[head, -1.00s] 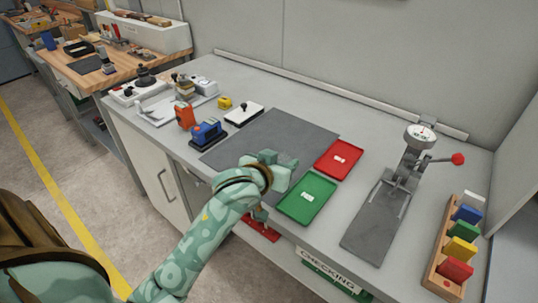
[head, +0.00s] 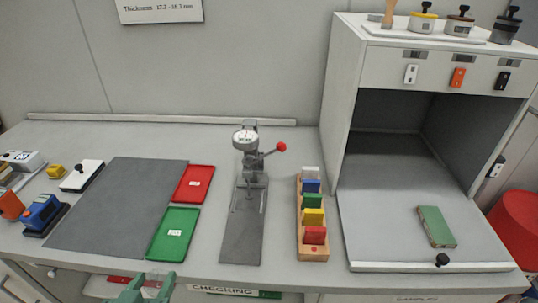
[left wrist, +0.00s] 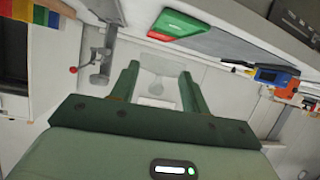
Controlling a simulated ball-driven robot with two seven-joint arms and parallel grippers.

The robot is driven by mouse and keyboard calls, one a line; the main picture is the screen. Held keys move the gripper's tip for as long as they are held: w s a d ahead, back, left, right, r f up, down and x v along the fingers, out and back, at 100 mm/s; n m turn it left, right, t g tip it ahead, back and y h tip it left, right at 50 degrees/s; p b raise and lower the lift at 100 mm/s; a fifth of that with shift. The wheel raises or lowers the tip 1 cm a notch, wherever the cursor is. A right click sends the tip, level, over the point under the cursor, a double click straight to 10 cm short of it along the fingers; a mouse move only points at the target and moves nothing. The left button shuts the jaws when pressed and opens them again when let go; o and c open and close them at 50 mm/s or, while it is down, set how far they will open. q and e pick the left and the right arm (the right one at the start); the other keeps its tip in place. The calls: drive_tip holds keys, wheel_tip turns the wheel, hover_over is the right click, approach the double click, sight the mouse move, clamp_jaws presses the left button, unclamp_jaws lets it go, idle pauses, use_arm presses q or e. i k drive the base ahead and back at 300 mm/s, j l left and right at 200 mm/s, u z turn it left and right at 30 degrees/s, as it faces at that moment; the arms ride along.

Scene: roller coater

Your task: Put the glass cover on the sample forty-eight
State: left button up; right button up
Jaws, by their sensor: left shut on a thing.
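My left gripper (head: 140,290) shows at the bottom edge of the head view, in front of the bench. In the left wrist view, its green fingers (left wrist: 160,75) are shut on a clear, see-through pane (left wrist: 160,66), which looks like the glass cover. The pane cannot be made out in the head view. No readable number marks sample forty-eight. A flat green block (head: 436,227) lies on the floor of the open cabinet at right. My right gripper is not in view.
A grey mat (head: 120,205), red tray (head: 195,183) and green tray (head: 173,233) lie at left. A dial gauge stand (head: 245,215) with a red-knobbed lever and a wooden rack (head: 313,253) of coloured plates stand mid-bench. The cabinet (head: 345,150) has a raised side wall.

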sight(437, 224)
drive_tip(key=l+u, duration=0.1)
drive_tip(key=l, duration=0.65)
drive_tip(key=l+u, duration=0.1)
drive_tip(key=l, duration=0.65)
drive_tip(key=k+l+u, duration=0.1)
drive_tip(key=l, duration=0.6)
drive_tip(key=l+u, duration=0.1)
drive_tip(key=l, duration=0.65)
drive_tip(key=k+l+u, duration=0.1)
drive_tip(key=l, duration=0.6)
drive_tip(key=k, duration=0.1)
